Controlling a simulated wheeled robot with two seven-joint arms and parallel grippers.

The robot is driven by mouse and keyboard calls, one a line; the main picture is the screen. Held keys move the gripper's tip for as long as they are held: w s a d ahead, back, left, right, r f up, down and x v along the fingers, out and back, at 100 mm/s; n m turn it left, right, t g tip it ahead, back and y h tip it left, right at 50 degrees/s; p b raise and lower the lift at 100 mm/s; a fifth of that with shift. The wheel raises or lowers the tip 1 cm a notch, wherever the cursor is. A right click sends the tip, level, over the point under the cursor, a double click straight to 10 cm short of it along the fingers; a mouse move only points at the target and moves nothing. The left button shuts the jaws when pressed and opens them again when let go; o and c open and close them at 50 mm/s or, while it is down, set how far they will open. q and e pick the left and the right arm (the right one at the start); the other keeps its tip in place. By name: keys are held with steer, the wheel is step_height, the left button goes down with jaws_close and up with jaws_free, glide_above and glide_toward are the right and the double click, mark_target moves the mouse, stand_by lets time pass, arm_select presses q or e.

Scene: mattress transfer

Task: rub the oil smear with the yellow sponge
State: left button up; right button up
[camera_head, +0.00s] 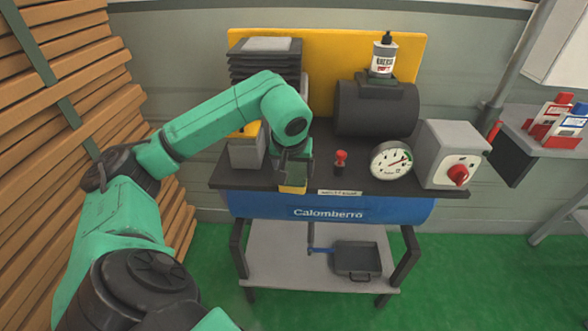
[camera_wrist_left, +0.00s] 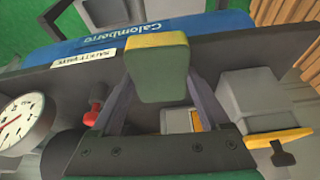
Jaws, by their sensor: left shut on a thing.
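The yellow sponge (camera_head: 293,189) with a green scrubbing side is held in my left gripper (camera_head: 294,174), near the front edge of the dark workbench top (camera_head: 230,176). In the left wrist view the sponge (camera_wrist_left: 157,72) sits between the two fingertips, its broad green face towards the camera and a yellow edge above. The fingers are shut on its sides. I cannot tell whether the sponge touches the bench. I cannot make out the oil smear; the sponge and gripper hide part of the bench top. My right gripper is not in view.
A red knob (camera_head: 341,158), a pressure gauge (camera_head: 391,160) and a grey switch box (camera_head: 447,154) stand right of the gripper. A grey box (camera_head: 246,150) stands left. Behind are a black cylinder (camera_head: 376,108) and a bottle (camera_head: 383,55). A blue tank (camera_head: 400,211) hangs below.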

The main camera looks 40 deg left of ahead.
arm_select(q)
steer(key=shift+f+b, duration=0.45)
steer(key=shift+f, duration=0.3)
